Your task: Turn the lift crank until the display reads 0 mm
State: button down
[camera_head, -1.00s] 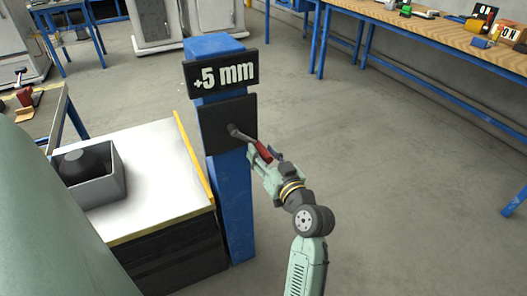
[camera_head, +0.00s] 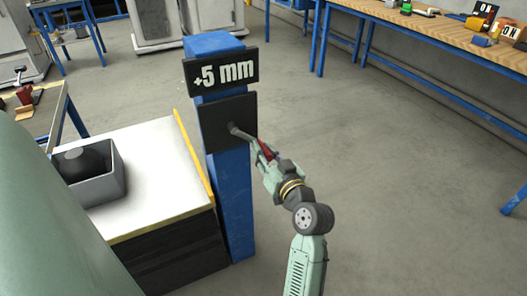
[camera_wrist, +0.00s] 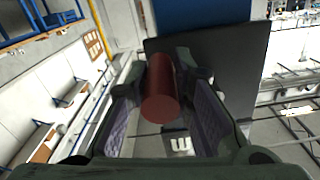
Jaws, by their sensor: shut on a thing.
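The display (camera_head: 222,72) on the blue post (camera_head: 234,195) reads +5 mm. The crank's dark arm (camera_head: 241,132) comes out of a black plate (camera_head: 215,112) below the display and points right and slightly down. Its red handle (camera_head: 264,149) is at the arm's end, and it also shows in the wrist view (camera_wrist: 160,90). My gripper (camera_head: 265,158) is shut on the red handle. In the wrist view the handle lies between the two fingers, and the black plate is behind it.
A white-topped cabinet (camera_head: 150,180) with a yellow edge stands left of the post. A grey bin (camera_head: 95,190) holding a dark round object sits on it. A long workbench (camera_head: 450,35) is at the back right. The floor right of the post is clear.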

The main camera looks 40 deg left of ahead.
jog(key=shift+f, duration=0.1)
dwell(0.3)
jog(key=shift+s+a+f+m, duration=0.15)
jog(key=shift+s+f+m, duration=0.3)
jog(key=shift+m, duration=0.55)
jog(key=shift+s+a+f+m, duration=0.15)
jog(key=shift+s+m, duration=0.15)
jog(key=shift+m, duration=0.1)
jog(key=shift+s+a+f+m, duration=0.1)
jog(key=shift+s+a+m, duration=0.05)
jog(key=shift+s+m, duration=0.2)
jog(key=c, duration=1.4)
grip_release()
jog(key=v, duration=1.2)
jog(key=shift+w, duration=0.1)
